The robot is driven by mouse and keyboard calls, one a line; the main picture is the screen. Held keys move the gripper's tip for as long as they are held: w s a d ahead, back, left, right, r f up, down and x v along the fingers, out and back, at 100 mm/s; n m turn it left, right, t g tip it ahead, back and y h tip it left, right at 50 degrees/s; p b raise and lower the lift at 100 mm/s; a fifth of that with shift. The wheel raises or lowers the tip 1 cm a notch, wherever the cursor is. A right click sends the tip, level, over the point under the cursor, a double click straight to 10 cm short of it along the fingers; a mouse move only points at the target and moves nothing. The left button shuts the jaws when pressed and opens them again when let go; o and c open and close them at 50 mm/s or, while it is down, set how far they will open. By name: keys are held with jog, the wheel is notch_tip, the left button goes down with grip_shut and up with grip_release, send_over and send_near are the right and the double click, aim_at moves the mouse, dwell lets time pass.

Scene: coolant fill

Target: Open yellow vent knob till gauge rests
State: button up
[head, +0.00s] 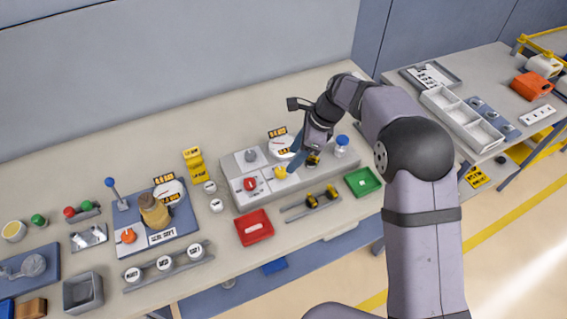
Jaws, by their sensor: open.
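The yellow vent knob (280,172) sits on top of the grey panel unit (243,195) in the middle of the bench. A white round gauge (279,147) stands behind the knob, with a yellow and black label above it. My gripper partly covers the gauge, and its needle is too small to read. My gripper (301,160) points down just right of the knob, with a blue finger beside it. It is open and holds nothing that I can see. I cannot tell whether a finger touches the knob.
A red knob (250,184) is on the same unit, left of the yellow one. A blue-capped bottle (341,146) stands right of my gripper. A red tray (254,227) and a green tray (362,182) lie in front. A blue panel with a brown bottle (154,210) is at left.

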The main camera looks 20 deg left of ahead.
aim_at(281, 170)
jog(key=shift+a+p+x, duration=0.1)
jog(key=shift+p+x, duration=0.65)
jog(key=shift+x, duration=1.15)
jog(key=shift+a+p+x, duration=0.15)
jog(key=shift+p+x, duration=0.6)
jog(key=shift+x, duration=1.15)
jog(key=shift+r, duration=0.1)
jog(key=c, duration=1)
